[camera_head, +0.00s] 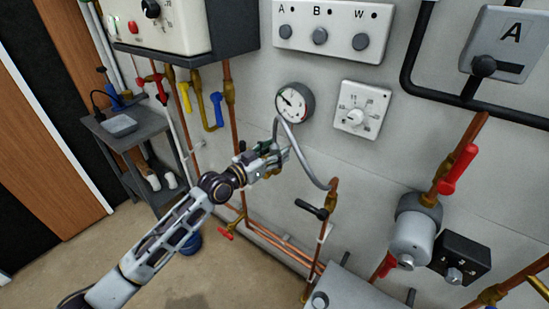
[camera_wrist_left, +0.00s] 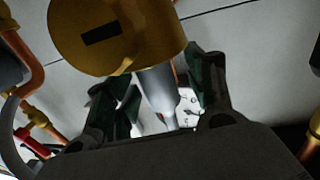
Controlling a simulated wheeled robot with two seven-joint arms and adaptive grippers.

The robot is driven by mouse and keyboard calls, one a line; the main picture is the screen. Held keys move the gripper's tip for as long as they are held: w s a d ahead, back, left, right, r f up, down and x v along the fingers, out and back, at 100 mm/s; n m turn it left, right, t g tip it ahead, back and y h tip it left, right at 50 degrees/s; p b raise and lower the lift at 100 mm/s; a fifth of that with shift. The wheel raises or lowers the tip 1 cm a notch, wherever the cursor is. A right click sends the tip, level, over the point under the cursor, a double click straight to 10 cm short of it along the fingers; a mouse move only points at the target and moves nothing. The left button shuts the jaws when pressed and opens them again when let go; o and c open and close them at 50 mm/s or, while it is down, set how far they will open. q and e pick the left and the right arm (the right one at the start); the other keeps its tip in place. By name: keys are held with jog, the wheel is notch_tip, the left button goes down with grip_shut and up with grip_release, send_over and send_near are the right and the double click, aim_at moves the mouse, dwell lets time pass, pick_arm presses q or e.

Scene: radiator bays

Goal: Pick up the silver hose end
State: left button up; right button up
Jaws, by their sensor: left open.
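The silver hose (camera_head: 307,158) leaves a brass fitting on the pipe at lower right and loops up past the gauge. Its free end comes down at my left gripper (camera_head: 278,155), which partly hides it. In the left wrist view, my left gripper (camera_wrist_left: 161,100) is open with its dark green fingers apart. A grey tapered piece (camera_wrist_left: 157,88), seemingly the hose end, lies between the fingers and appears not to be clamped. A large brass cylinder with a dark slot (camera_wrist_left: 118,36) adjoins it close to the camera. My right gripper is in neither view.
A round gauge (camera_head: 294,103) and a white dial (camera_head: 361,110) are on the wall near the gripper. A black-handled valve (camera_head: 312,210) sits below the hose. Copper pipes (camera_head: 229,105) run behind. A grey cart (camera_head: 128,130) stands at left.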

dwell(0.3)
pick_arm(q)
grip_shut()
jog(key=shift+r, duration=0.2)
jog(key=shift+r, duration=4.85)
